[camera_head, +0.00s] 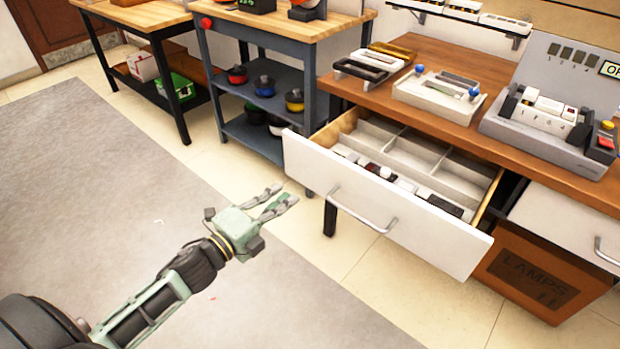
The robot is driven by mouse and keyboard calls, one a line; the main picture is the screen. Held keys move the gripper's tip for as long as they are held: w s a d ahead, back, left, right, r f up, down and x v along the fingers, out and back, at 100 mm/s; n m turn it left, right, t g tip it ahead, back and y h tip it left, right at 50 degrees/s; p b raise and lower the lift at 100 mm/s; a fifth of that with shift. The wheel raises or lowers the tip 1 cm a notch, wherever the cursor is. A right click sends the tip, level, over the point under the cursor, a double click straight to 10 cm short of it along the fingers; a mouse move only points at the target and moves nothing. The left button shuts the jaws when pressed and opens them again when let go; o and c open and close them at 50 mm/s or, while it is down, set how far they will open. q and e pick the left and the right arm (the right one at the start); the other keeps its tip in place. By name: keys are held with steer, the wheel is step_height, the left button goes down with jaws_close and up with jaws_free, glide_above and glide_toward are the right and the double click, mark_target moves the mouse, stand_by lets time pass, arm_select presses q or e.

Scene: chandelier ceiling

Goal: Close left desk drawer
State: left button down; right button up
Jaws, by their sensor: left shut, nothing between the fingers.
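The left desk drawer (385,205) stands pulled out from under the wooden desk (440,60). It has a white front with a curved metal handle (360,212), and a divided tray inside holds small white, red and dark items. My left gripper (281,197) is in front of the drawer, left of its handle and apart from it in the picture. My right gripper is out of view.
A second white drawer (570,222) sits at the right, above a brown box marked LAMPS (525,275). A grey shelf cart (262,92) stands left of the desk. A panel device (545,140) and trays sit on the desktop.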

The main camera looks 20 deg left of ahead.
mark_target(317, 169)
arm_select(q)
steer(key=x, duration=0.8)
steer(key=shift+w, duration=0.35)
steer(key=shift+b+x, duration=0.3)
steer(key=shift+x, duration=0.45)
steer(key=shift+d+f, duration=0.1)
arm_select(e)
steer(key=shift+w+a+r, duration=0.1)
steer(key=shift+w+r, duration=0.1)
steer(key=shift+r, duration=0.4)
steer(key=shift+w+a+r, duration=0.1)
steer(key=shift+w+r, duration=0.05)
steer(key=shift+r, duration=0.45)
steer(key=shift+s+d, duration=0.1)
